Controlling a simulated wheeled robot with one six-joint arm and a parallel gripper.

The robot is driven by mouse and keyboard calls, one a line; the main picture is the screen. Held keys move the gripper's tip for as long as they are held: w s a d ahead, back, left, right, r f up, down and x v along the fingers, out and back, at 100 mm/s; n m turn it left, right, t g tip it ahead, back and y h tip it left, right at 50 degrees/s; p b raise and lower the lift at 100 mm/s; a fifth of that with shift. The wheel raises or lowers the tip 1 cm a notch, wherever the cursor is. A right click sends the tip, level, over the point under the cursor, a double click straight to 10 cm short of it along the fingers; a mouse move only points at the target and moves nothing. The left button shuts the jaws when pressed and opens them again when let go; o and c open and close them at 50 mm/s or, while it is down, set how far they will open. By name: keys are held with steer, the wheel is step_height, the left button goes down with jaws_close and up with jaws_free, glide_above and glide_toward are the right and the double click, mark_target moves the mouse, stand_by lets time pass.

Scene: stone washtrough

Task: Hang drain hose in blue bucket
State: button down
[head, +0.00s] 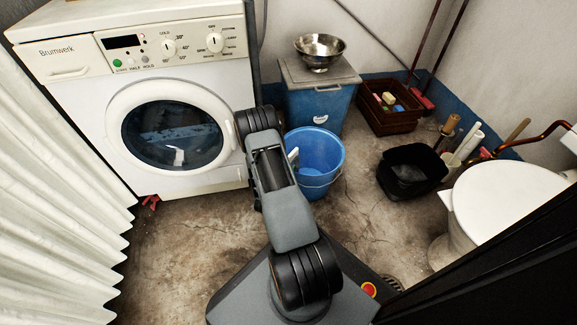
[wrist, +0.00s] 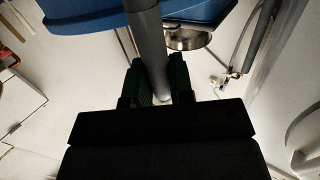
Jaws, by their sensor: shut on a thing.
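The blue bucket (head: 318,165) stands upright on the floor in the head view, right of the washing machine and partly behind my arm. A small pale thing shows at its left inside edge; I cannot tell what it is. In the wrist view my gripper (wrist: 157,76) is shut on a grey hose (wrist: 147,38), which runs up out of the frame between the dark green fingers. A blue shape crosses the top of the wrist view; I cannot tell whether it is the bucket. My arm hides my gripper in the head view.
The washing machine (head: 165,90) stands left. Behind the bucket is a lidded blue bin (head: 318,108) with a steel bowl (head: 320,50). A brown crate (head: 392,119), a black tub (head: 411,171) and a toilet (head: 505,200) are right. The front floor is partly clear.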

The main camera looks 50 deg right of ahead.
steer(key=shift+f, duration=2.8)
steer(key=c, duration=0.9)
jaws_free()
steer(key=p+v, duration=0.4)
steer(key=v, duration=1)
steer(key=shift+p, duration=0.3)
